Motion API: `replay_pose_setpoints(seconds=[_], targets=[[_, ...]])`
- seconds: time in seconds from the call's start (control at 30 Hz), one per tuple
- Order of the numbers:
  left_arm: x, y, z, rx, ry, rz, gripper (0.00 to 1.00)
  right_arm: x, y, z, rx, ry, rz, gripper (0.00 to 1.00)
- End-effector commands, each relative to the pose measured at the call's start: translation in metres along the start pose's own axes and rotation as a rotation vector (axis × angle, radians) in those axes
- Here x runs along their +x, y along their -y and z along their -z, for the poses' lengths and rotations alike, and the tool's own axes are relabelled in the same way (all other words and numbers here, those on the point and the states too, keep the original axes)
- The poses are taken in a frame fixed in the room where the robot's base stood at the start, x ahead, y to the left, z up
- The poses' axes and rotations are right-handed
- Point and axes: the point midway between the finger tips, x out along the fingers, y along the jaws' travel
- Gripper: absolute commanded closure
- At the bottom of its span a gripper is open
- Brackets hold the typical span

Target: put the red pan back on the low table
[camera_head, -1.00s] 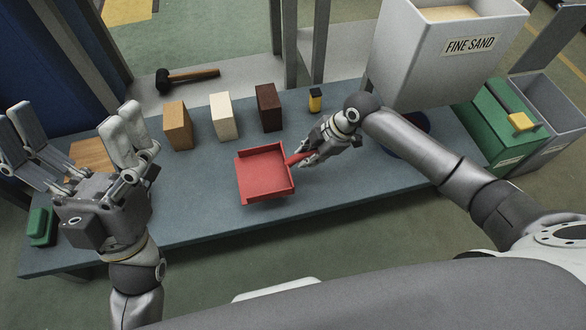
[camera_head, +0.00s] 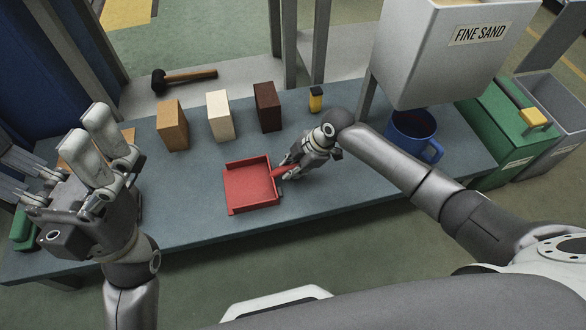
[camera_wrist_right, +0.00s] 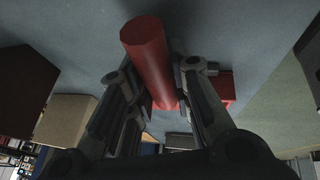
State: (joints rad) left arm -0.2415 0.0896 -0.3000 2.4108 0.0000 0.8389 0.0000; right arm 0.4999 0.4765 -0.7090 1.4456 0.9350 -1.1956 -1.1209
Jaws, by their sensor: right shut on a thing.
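The red pan (camera_head: 250,186) is a square, shallow scoop with a short handle, over the middle of the blue-grey low table (camera_head: 190,228). I cannot tell whether its underside touches the table top. My right gripper (camera_head: 287,167) is shut on the pan's handle, at the pan's right side. In the right wrist view the red handle (camera_wrist_right: 146,50) lies between the two fingers, with part of the pan body (camera_wrist_right: 222,88) behind the right finger. My left gripper (camera_head: 110,172) is open and empty above the table's left end.
Brown (camera_head: 172,126), cream (camera_head: 220,117) and dark (camera_head: 267,107) blocks stand along the back, with a small yellow-black item (camera_head: 316,99). A mallet (camera_head: 184,78) lies behind. A blue mug (camera_head: 411,128) is at right under the sand bin (camera_head: 440,55). The table's front middle is clear.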

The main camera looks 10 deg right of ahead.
Motion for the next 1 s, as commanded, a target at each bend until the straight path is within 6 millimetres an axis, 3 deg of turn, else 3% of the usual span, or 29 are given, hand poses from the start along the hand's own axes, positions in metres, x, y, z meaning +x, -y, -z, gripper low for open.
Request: replay_pose_setpoints(seconds=[0.07, 0.1, 0.27, 0.67, 0.83, 1.0], targets=[[0.000, 0.000, 0.000, 0.000, 0.001, 0.000, 0.03, 0.000, 0.000, 0.000, -0.001, 0.000, 0.001, 1.00], [0.000, 0.000, 0.000, 0.000, 0.001, 0.000, 0.03, 0.000, 0.001, -0.001, -0.001, 0.002, 0.003, 0.77], [0.000, 0.000, 0.000, 0.000, 0.001, 0.000, 0.03, 0.000, 0.001, -0.001, -0.001, 0.002, 0.003, 0.58], [0.005, 0.000, 0.002, -0.001, -0.003, 0.000, 0.03, -0.008, 0.000, 0.000, -0.001, 0.002, 0.001, 0.58], [-0.004, 0.000, 0.003, -0.006, 0.055, 0.019, 0.03, -0.036, -0.001, 0.001, -0.002, 0.001, -0.001, 0.58], [0.009, 0.000, 0.007, -0.008, 0.061, 0.024, 0.03, -0.075, -0.001, 0.001, -0.001, 0.002, 0.000, 0.58]])
